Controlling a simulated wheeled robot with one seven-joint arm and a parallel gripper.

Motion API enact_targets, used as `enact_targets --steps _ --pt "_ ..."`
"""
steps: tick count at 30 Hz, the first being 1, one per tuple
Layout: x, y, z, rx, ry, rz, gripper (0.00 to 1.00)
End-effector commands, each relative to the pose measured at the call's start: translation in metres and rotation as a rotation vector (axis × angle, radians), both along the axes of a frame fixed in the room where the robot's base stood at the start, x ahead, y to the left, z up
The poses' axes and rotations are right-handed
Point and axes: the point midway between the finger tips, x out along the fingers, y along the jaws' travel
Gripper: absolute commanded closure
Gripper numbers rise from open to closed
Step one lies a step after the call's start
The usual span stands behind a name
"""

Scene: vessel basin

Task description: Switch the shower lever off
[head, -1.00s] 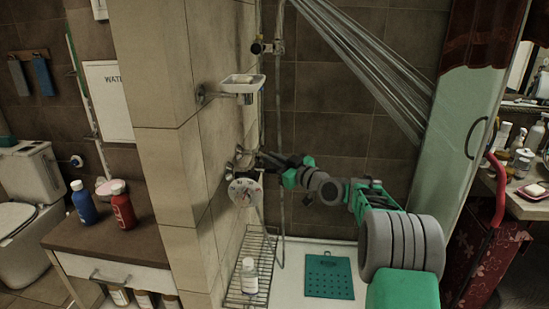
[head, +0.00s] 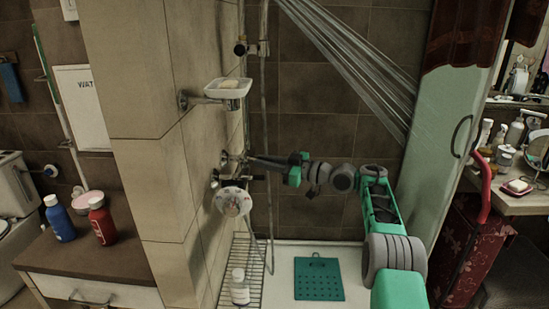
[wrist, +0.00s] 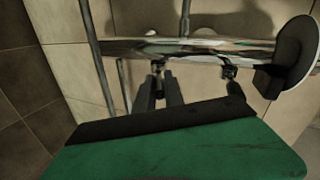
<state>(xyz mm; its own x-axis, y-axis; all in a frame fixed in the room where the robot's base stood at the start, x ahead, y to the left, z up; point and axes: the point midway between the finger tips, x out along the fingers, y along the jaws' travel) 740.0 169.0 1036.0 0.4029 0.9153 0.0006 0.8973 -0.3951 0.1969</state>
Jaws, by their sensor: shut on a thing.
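The chrome shower mixer is on the tiled wall, with a round pale dial (head: 234,202) facing me. In the wrist view its bar (wrist: 190,48) runs across, with the disc-shaped dial (wrist: 296,56) at the right end. My gripper (head: 250,159) reaches left to the wall just above the dial. In the wrist view the dark fingers of my gripper (wrist: 158,78) are close together at a small chrome piece, which looks like the shower lever (wrist: 158,66), by the bar. Their tips hide most of it. Streaks of water (head: 345,65) run down from the upper middle.
A soap dish (head: 228,90) sticks out from the wall above the mixer. A white bottle (head: 239,288) stands on the wire rack (head: 250,260) below. A green mat (head: 318,279) lies on the shower floor. A glass door panel (head: 440,150) stands at the right.

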Motion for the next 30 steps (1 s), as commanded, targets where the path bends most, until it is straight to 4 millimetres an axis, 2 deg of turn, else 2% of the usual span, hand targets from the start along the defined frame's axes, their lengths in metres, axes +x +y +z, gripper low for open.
enact_targets --steps 5,6,13,23,29,30 --pt "-0.004 0.004 -0.004 0.000 0.007 0.016 1.00" --pt "-0.004 0.004 -0.004 -0.001 0.007 0.017 0.84" --pt "-0.001 -0.002 -0.004 0.000 0.006 0.006 0.66" --pt "-0.001 -0.007 -0.003 0.001 0.004 0.002 0.66" --pt "-0.008 -0.016 -0.004 0.001 0.004 0.016 0.66" --pt "-0.011 -0.007 -0.008 0.001 0.003 0.034 0.66"
